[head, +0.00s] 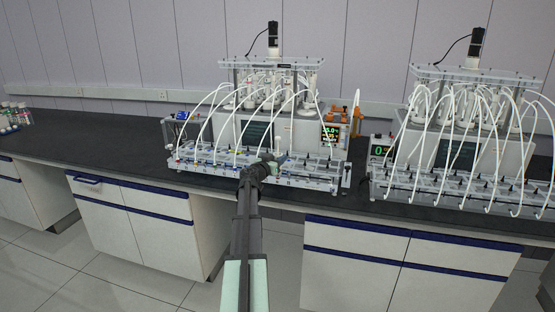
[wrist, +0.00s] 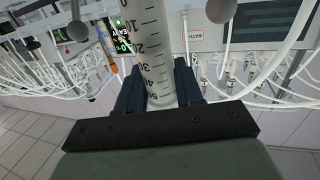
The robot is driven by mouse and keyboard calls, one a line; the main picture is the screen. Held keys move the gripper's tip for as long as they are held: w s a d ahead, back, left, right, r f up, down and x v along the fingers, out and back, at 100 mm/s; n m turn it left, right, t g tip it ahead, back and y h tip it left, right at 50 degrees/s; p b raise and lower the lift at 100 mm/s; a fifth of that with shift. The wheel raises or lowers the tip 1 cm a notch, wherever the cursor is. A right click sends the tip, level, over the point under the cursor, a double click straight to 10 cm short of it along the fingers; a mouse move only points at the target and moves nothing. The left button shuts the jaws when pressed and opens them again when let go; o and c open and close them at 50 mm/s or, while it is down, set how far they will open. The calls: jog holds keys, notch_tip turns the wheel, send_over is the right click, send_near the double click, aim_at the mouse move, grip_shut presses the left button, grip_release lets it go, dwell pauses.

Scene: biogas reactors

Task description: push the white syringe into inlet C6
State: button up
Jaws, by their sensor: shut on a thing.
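My gripper (wrist: 158,80) is shut on the white syringe (wrist: 152,45). The syringe is a clear-white barrel with black graduation marks, held between the two dark fingers in the wrist view. Its far end runs out of the top of that view, so its tip is hidden. Inlet C6 cannot be told apart from the other inlets, and whether the syringe touches one cannot be seen.
White tubes arch from the left reactor (head: 275,85) to the front rack, close around my gripper. A second reactor unit (head: 470,100) with many tubes stands to the right. A lit display (head: 330,132) is right of my gripper.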

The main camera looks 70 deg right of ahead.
jog(key=shift+f, duration=0.35)
dwell(0.4)
jog(key=o, duration=1.1)
jog(key=shift+a, duration=0.1)
jog(key=v, duration=1.3)
jog(key=shift+w+a, duration=0.15)
jog(key=shift+a, duration=0.15)
